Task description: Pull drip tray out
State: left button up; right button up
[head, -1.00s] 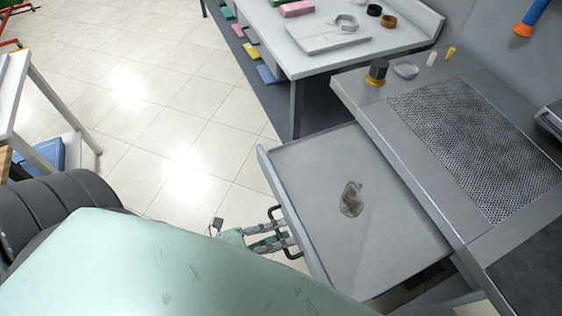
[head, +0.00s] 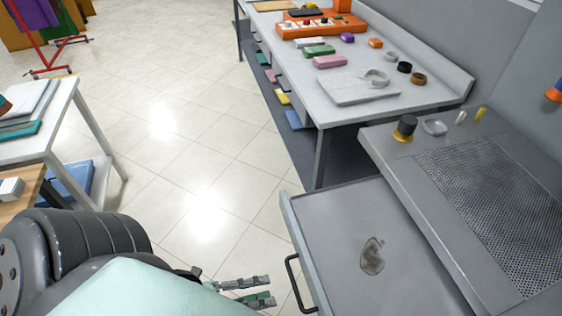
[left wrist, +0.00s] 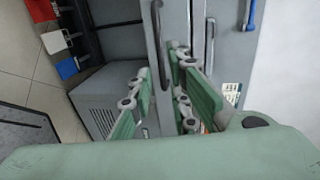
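The grey drip tray (head: 345,220) is slid out from the perforated work station, with a brown puddle stain (head: 372,256) on its bottom. Its black handle (head: 297,285) is on the tray's front face, and it also shows in the left wrist view (left wrist: 160,45). My left gripper (head: 267,290) is just left of the handle and clear of it. My right gripper is not in view.
The perforated station top (head: 490,200) carries a black-and-yellow knob (head: 405,128) and a small dish (head: 434,127). A long grey table (head: 375,120) with several coloured items stands behind. A white table (head: 62,115) is at the left. Tiled floor between them is clear.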

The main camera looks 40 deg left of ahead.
pick_arm(q)
jog(key=shift+v, duration=1.55)
jog(key=shift+f, duration=0.1)
